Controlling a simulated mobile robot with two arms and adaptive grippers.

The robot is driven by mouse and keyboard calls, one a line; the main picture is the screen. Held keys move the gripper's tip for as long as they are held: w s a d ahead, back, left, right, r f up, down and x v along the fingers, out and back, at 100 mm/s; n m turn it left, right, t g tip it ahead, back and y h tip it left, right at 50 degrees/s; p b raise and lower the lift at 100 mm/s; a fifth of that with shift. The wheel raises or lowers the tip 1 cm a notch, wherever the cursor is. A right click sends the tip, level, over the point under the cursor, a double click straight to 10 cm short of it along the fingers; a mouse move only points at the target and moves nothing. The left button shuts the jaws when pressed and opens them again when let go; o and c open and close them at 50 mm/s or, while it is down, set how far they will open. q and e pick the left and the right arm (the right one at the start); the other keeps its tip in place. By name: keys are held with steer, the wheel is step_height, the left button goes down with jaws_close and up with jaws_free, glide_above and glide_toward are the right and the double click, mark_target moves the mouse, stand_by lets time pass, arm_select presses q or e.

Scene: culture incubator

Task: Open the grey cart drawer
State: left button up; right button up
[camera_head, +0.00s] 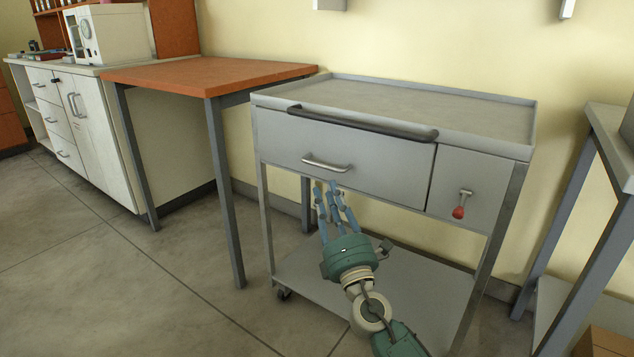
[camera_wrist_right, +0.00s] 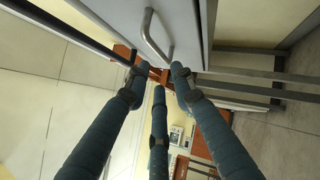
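The grey cart (camera_head: 430,98) stands against the wall with its wide drawer (camera_head: 385,165) flush in the front, so it looks shut. The drawer's silver bar handle (camera_head: 327,164) is low on its front; it also shows in the right wrist view (camera_wrist_right: 151,38). My right gripper (camera_head: 331,187) is just below this handle in the head view, its blue fingers pointing up at it. In the right wrist view its fingers (camera_wrist_right: 157,78) are spread and empty, with the handle just beyond their tips; contact is not clear. My left gripper is not in view.
A dark push bar (camera_head: 360,122) crosses the cart above the handle. A red-knobbed latch (camera_head: 460,207) hangs on the panel to the right. The cart's lower shelf (camera_head: 425,295) is bare. An orange-topped table (camera_head: 205,75) stands close at left, another table (camera_head: 610,140) at right.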

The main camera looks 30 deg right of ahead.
mark_target(318, 165)
steer(key=p+x, duration=0.1)
steer(key=x, duration=0.9)
steer(key=shift+w+r, duration=0.15)
steer(key=shift+w, duration=0.1)
jaws_close()
